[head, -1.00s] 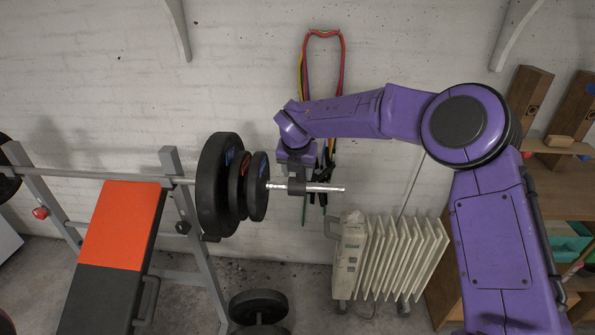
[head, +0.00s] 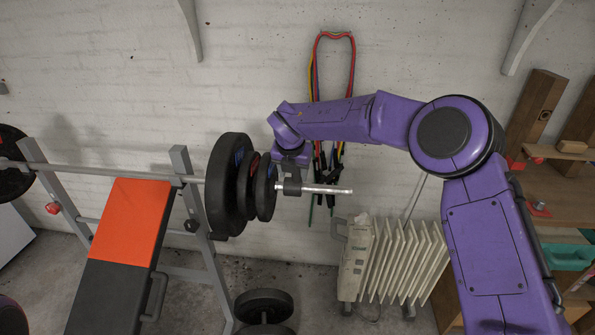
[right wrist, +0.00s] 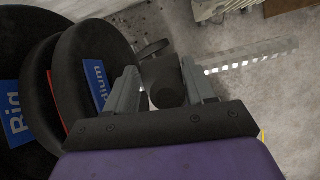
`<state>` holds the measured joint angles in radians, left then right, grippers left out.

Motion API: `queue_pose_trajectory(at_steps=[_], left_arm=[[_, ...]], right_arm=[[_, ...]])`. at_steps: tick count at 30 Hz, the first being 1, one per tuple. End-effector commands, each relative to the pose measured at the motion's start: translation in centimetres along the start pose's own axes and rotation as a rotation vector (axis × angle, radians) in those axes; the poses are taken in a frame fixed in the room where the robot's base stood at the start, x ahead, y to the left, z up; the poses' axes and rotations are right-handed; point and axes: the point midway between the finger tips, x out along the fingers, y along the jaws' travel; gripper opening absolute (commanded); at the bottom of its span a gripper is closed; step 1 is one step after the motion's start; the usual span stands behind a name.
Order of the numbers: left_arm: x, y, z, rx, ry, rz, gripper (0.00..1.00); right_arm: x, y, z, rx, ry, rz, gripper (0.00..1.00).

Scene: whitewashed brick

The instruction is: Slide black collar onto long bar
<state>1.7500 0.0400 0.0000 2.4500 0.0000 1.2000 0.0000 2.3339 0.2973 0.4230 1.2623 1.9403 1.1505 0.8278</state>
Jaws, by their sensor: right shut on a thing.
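The long bar (head: 332,189) lies across the rack, its bright sleeve end pointing right. Black plates (head: 229,185) sit on it, the smaller outermost plate (head: 264,187) nearest the end. My right gripper (head: 292,181) is shut on the black collar (head: 292,188), which appears to be around the sleeve, with bar showing on both sides. A short gap separates it from the outermost plate. The right wrist view shows the collar (right wrist: 162,80) between the two fingers, with the bar (right wrist: 250,56) coming out on the right and plates on the left. My left gripper is not in view.
An orange and black bench (head: 128,220) stands left of the rack upright (head: 186,170). Coloured bands (head: 352,75) hang on the wall behind my gripper. A cream heater (head: 392,258) and a dumbbell (head: 264,305) are on the floor below. Wooden shelves (head: 567,210) stand right.

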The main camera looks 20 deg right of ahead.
Motion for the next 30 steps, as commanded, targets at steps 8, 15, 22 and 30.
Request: queue_pose_trajectory(at_steps=[8,15,22,30], left_arm=[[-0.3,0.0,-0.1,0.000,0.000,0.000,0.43],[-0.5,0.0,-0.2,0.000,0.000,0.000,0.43],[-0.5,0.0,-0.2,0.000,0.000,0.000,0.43],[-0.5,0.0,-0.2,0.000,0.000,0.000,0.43]], right_arm=[[-0.1,1.1,-0.1,0.001,0.000,0.001,0.10],[-0.1,2.2,-0.3,-0.002,-0.001,0.003,0.10],[-0.2,2.7,-0.4,-0.006,-0.002,0.008,0.83],[-0.3,3.0,-0.4,-0.008,-0.003,0.014,0.83]])
